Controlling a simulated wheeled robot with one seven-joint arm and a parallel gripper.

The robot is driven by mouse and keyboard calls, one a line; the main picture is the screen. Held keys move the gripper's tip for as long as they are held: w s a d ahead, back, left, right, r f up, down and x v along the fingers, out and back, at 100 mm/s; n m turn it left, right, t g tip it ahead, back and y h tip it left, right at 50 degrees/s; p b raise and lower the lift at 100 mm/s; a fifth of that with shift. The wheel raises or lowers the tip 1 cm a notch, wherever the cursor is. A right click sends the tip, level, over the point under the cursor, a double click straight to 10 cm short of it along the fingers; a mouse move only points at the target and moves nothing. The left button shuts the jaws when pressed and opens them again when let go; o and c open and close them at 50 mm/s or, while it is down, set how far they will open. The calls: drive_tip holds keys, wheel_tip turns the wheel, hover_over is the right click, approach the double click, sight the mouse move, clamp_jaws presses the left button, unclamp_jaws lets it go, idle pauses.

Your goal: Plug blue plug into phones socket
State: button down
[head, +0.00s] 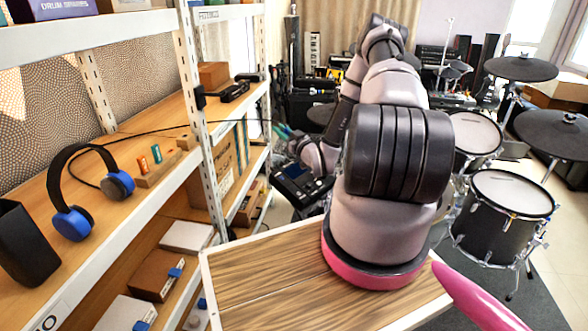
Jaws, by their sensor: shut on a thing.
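My gripper (283,131) is small in the head view, at the far end of my arm, right of the shelf. It is shut at the end of a thin black cable (205,126). The cable runs from the black headphones with blue ear cups (118,184) on the shelf. The blue plug is too small to make out clearly between the fingers. A black module with a blue screen (300,184) stands just below and beyond the gripper. I cannot make out its phones socket.
A wooden block (160,169) with an orange and a teal piece lies beside the headphones. A white shelf post (199,118) stands left of my gripper. A drum kit (500,235) fills the right side.

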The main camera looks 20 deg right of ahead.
drive_tip(key=s+d+f+n+g+y, duration=0.1)
drive_tip(key=s+d+f+n+y, duration=0.1)
drive_tip(key=f, duration=0.4)
drive_tip(key=s+d+f+n+g+y, duration=0.2)
drive_tip(key=s+f+n+y, duration=0.2)
drive_tip(key=s+f+y, duration=0.2)
drive_tip(key=shift+s+f+y, duration=0.15)
drive_tip(key=shift+f+y, duration=0.2)
drive_tip(key=shift+y, duration=0.45)
drive_tip(key=shift+s, duration=0.1)
hover_over(294, 191)
drive_tip(key=s, duration=0.1)
drive_tip(key=shift+d+f, duration=0.2)
drive_tip(key=shift+f, duration=2.6)
drive_tip(key=shift+w+a+f, duration=0.1)
drive_tip(key=shift+w+f, duration=0.1)
drive_tip(key=shift+f, duration=0.45)
drive_tip(key=shift+w+a+f, duration=0.1)
drive_tip(key=shift+w+f, duration=0.05)
drive_tip(key=shift+f, duration=0.55)
drive_tip(key=shift+w+a+f, duration=0.1)
drive_tip(key=shift+w+f, duration=0.1)
drive_tip(key=shift+f, duration=0.45)
drive_tip(key=c, duration=0.7)
unclamp_jaws()
drive_tip(key=shift+o, duration=0.2)
drive_tip(key=shift+s+d+f, duration=0.1)
drive_tip(key=shift+d, duration=0.05)
